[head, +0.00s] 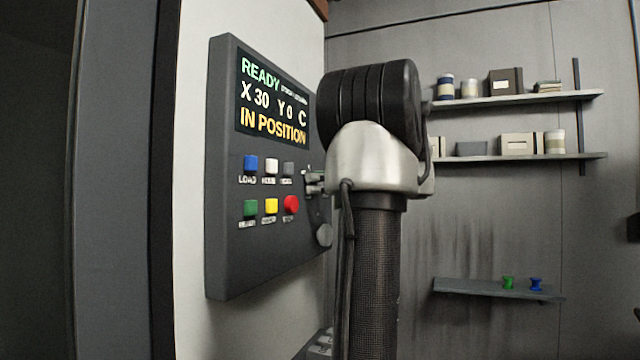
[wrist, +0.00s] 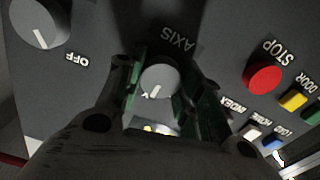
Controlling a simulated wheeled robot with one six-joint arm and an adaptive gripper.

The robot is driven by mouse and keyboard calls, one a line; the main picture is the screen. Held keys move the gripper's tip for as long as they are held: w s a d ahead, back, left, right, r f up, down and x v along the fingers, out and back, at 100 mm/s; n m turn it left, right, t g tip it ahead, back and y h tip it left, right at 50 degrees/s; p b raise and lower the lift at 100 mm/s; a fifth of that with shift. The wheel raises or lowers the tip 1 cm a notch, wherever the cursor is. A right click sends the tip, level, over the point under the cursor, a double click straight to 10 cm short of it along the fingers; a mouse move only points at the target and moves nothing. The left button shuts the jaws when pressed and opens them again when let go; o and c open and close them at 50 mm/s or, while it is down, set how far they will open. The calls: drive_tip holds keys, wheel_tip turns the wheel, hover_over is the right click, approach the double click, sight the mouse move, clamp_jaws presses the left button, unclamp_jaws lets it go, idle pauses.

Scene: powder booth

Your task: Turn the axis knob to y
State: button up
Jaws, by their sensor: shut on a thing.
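The grey axis knob (wrist: 160,79) sits on the dark control panel (wrist: 95,25), under the upside-down word AXIS in the wrist view. A white pointer line shows on its lower part in the picture. A small letter beside the line is partly hidden and I cannot read it surely. My gripper (wrist: 161,84) is shut on the knob, with a green-padded finger on each side. In the head view my gripper (head: 314,182) is at the right part of the panel (head: 222,190), and my arm hides the axis knob.
The panel display (head: 272,97) reads READY, X 30 Y 0 C, IN POSITION. A red stop button (wrist: 264,79) and several coloured buttons are close by. Another knob (wrist: 38,22) is marked OFF. Wall shelves (head: 515,98) hold jars and boxes; a lower shelf (head: 470,287) holds two spools.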

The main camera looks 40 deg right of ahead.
drive_tip(key=shift+m, duration=0.3)
drive_tip(key=m, duration=0.4)
drive_tip(key=shift+m, duration=0.3)
drive_tip(key=m, duration=0.4)
drive_tip(key=shift+d+m, duration=0.1)
drive_tip(key=shift+m, duration=0.2)
idle(0.3)
drive_tip(key=o, duration=1)
drive_tip(key=shift+o, duration=0.2)
drive_tip(key=v, duration=1.2)
drive_tip(key=shift+d+f, duration=0.1)
